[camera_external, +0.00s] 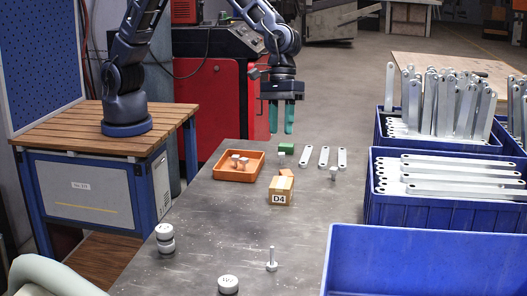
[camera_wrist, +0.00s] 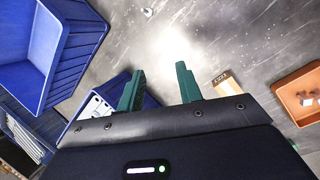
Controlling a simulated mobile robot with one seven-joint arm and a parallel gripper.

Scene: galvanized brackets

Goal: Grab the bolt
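A grey metal bolt (camera_external: 272,260) stands upright on its head on the near part of the grey table (camera_external: 215,240). A small light thing at the top of the wrist view, probably the bolt (camera_wrist: 147,12), is too small to make out. My gripper (camera_external: 281,118) hangs above the far part of the table, well away from the bolt. Its two green fingers also show in the wrist view (camera_wrist: 160,85), apart with nothing between them.
A cardboard box marked D4 (camera_external: 280,193) and an orange tray (camera_external: 232,174) with small blocks lie mid-table. White round pieces (camera_external: 228,284) stand near the bolt. Blue crates (camera_external: 430,250), some holding brackets, line the right. Open table surrounds the bolt.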

